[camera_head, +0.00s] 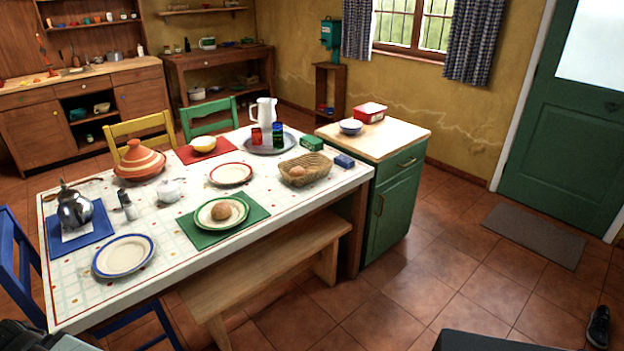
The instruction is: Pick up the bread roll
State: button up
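A round brown bread roll (221,211) sits on a green-rimmed plate (203,221), which rests on a green placemat (257,211) on the near side of the table. A second, smaller-looking roll (297,171) lies in a wicker basket (322,168) near the table's right end. Both rolls show from above with nothing covering them. My gripper is not in view.
A wooden bench (262,268) runs along the table's near side. A green cabinet (393,210) stands at its right end, a blue chair (20,270) at its left. Tiled floor (440,270) is open to the right. A shoe (598,327) lies at lower right.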

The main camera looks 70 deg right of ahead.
aim_at(295, 172)
jog(key=u, duration=1.65)
jog(key=i, duration=1.35)
jog(key=z, duration=4.5)
jog(key=i, duration=1.05)
